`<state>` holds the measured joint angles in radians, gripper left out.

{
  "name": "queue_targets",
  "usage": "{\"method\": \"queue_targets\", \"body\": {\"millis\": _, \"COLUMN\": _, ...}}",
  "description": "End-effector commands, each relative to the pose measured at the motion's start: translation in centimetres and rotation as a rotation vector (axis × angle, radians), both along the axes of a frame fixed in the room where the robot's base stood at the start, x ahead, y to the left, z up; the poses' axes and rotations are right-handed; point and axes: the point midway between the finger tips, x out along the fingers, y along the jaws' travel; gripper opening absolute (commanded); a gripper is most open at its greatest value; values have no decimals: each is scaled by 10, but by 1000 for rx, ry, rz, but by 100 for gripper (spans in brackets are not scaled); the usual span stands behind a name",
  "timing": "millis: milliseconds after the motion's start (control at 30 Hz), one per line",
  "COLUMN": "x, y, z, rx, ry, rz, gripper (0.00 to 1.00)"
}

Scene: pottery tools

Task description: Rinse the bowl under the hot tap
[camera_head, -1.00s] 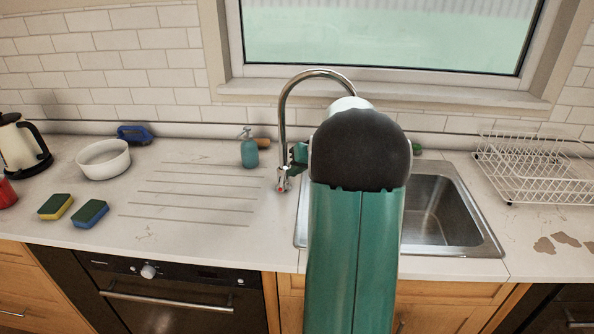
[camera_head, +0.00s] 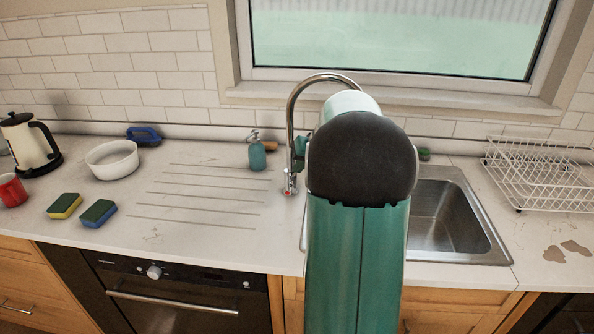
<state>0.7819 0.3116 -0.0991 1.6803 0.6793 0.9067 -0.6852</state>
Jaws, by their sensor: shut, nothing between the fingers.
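The white bowl (camera_head: 112,168) stands upright on the counter at the left, well away from the sink. The chrome tap (camera_head: 290,120) has a tall curved neck, with a red mark (camera_head: 288,193) low on its body. No running water is visible; my arm hides the spout end. The steel sink (camera_head: 448,215) shows to the right of my arm, its left part covered. A small green part of my gripper (camera_head: 300,147) shows beside the tap neck, behind my arm. It is shut and empty, far right of the bowl; its fingertips are mostly hidden.
A teal soap bottle (camera_head: 257,155) stands left of the tap. A wire rack (camera_head: 540,180) stands right. The grooved drainer (camera_head: 205,200) is clear.

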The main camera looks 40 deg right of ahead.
Motion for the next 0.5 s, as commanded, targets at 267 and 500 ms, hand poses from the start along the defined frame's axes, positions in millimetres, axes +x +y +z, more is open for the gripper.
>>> {"method": "queue_targets", "body": {"millis": 267, "x": -36, "y": -4, "z": 53, "rx": -3, "ry": -2, "rz": -1, "gripper": 0}}
{"method": "queue_targets", "body": {"millis": 500, "x": -58, "y": -7, "z": 84, "rx": -3, "ry": 1, "rz": -2, "gripper": 0}}
